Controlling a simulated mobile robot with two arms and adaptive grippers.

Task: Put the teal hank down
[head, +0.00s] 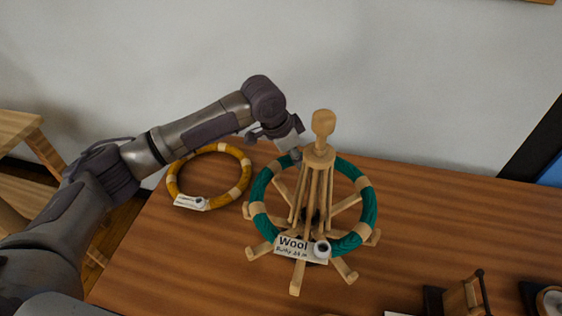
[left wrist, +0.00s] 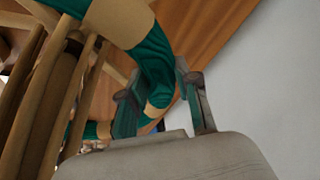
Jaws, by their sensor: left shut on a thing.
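The teal hank (head: 369,208) is a ring with tan bands and a white "Wool" label (head: 302,249). In the head view it lies around the wooden yarn swift (head: 323,125), low over its spread arms. Whether it rests on them is hard to tell. My right gripper is not in view.
A mustard ring hank (head: 245,174) with a label lies left on the wooden table (head: 150,262). A small wooden item with a dark handle (head: 463,297) stands at the front right. A wall stands behind.

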